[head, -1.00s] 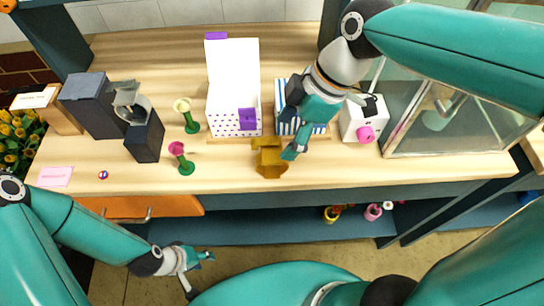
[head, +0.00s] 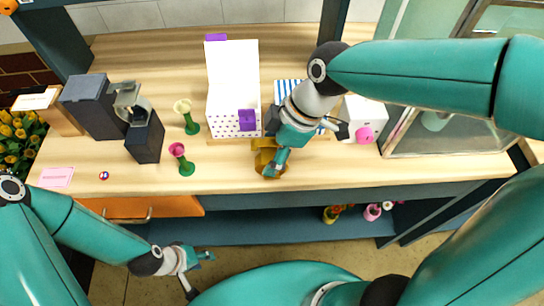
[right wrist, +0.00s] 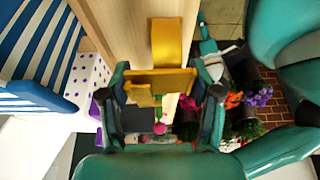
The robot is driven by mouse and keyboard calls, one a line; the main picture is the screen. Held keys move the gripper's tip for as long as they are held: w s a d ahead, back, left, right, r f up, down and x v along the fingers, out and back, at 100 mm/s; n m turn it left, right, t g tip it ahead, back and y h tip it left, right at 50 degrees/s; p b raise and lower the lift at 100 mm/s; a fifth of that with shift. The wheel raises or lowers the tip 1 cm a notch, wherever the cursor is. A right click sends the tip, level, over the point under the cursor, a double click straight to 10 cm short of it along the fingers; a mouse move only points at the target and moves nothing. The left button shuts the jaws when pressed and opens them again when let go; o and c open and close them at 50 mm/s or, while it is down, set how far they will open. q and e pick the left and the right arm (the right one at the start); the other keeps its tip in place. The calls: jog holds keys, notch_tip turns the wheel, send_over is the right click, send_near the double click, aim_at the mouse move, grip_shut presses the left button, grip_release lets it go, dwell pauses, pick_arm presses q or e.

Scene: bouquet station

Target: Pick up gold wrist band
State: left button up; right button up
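The gold wrist band (head: 260,163) lies near the front edge of the wooden counter, below the dotted white box. My right gripper (head: 281,155) is over it, pointing down, and partly hides it. In the right wrist view, gold parts (right wrist: 166,42) show ahead of and between the two spread fingers of the right gripper (right wrist: 162,82). The fingers look open; whether they touch the gold is unclear. My left gripper (head: 202,273) is open and empty, low in front of the counter.
The dotted white box (head: 223,123) and a blue-striped box (head: 289,91) stand just behind. A white box with a pink knob (head: 365,135) is to the right. The front counter between is clear.

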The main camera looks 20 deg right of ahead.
jog(key=c, duration=0.6)
jog(key=shift+r, duration=0.15)
